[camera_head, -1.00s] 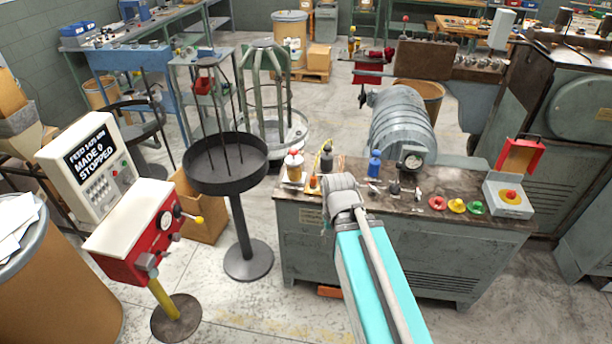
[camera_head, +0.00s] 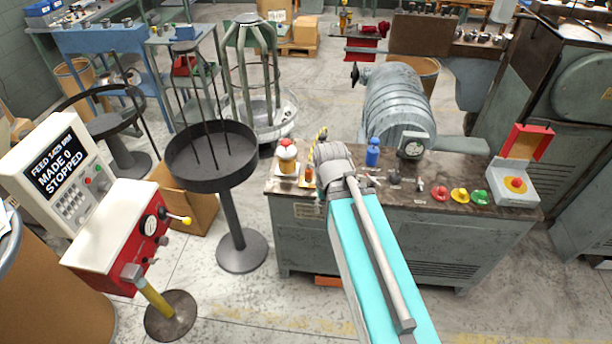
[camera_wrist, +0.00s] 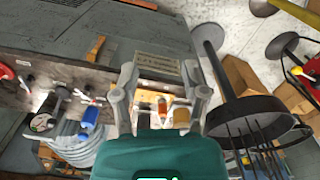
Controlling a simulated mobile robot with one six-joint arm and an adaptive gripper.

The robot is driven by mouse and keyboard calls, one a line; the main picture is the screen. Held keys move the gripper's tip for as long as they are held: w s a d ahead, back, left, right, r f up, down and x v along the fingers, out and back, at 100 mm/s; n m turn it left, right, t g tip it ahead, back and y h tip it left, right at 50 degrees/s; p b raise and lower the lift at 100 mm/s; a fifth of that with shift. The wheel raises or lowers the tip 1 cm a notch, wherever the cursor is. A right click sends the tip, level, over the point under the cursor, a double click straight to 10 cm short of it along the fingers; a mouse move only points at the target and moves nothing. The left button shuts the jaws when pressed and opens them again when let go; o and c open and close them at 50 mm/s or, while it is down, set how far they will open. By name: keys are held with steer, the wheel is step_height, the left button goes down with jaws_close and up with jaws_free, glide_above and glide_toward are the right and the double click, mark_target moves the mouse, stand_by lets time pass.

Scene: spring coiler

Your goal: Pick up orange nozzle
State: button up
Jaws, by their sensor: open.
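A small orange nozzle (camera_head: 308,175) stands at the left end of the bench top in the head view, just left of my arm's end. In the wrist view an orange piece (camera_wrist: 162,106), apparently the nozzle, shows between the fingers beside a tan cylinder (camera_wrist: 181,115). My gripper (camera_wrist: 161,80) is open, its two fingers spread to either side of these pieces. I cannot tell its height above them. My gripper's fingers are hidden behind my arm in the head view. The nozzle's lower part is hidden in the wrist view.
Red, yellow and green buttons (camera_head: 459,195) line the bench front (camera_head: 390,235). A round black tray stand (camera_head: 208,182) is close on the left.

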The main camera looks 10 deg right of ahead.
steer(key=o, duration=0.3)
steer(key=shift+w, duration=0.1)
steer(key=shift+o, duration=0.2)
steer(key=n+b, duration=0.3)
steer(key=n, duration=1.4)
glide_above(308, 169)
step_height(308, 169, down, 3)
steer(key=shift+w+f, duration=0.15)
steer(key=shift+f, duration=0.05)
step_height(308, 169, down, 9)
steer(key=b, duration=0.9)
steer(key=shift+r, duration=0.2)
steer(key=shift+f, duration=0.1)
